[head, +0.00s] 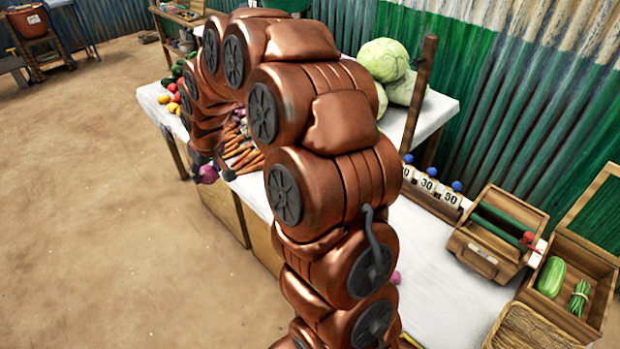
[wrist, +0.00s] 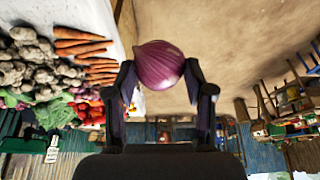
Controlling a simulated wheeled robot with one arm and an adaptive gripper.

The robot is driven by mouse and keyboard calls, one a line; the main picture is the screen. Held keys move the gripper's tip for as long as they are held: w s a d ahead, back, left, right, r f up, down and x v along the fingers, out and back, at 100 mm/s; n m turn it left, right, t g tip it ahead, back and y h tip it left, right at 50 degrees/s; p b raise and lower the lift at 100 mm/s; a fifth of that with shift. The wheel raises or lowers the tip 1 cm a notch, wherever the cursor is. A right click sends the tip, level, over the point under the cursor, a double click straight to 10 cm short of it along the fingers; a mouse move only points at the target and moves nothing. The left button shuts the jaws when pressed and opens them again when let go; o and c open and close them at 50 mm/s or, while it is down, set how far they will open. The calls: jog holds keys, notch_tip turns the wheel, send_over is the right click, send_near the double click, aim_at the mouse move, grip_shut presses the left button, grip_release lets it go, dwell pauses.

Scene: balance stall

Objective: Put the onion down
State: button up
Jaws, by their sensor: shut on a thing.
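A red-purple onion (wrist: 158,65) is between the two dark fingers of my gripper (wrist: 160,82) in the wrist view. The fingers are shut on it from both sides. In the head view the onion (head: 208,173) shows small beside the table's near edge, at the end of my arm.
Carrots (head: 243,155) lie on the white table (head: 435,262), and tomatoes (head: 173,97) lie further left. Cabbages (head: 384,60) stand at the back. Right are price tags (head: 428,184), a wooden box scale (head: 497,237) and a crate (head: 585,270) holding a green gourd (head: 551,277). Bare tabletop lies front right.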

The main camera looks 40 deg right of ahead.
jog(key=s+d+f+b, duration=0.3)
jog(key=d+b, duration=0.3)
jog(key=d, duration=0.3)
jog(key=s+d+f+b, duration=0.4)
jog(key=d+b, duration=0.2)
jog(key=d, duration=0.4)
jog(key=s+d+f+b, duration=0.3)
jog(key=d+b, duration=0.3)
jog(key=d, duration=0.3)
jog(key=shift+a+f+b, duration=0.15)
jog(key=shift+f+b, duration=1.25)
jog(key=shift+f, duration=4)
jog(key=o, duration=1.3)
jog(key=shift+o, duration=0.2)
jog(key=shift+r, duration=0.15)
notch_tip(320, 180, up, 7)
jog(key=p, duration=0.1)
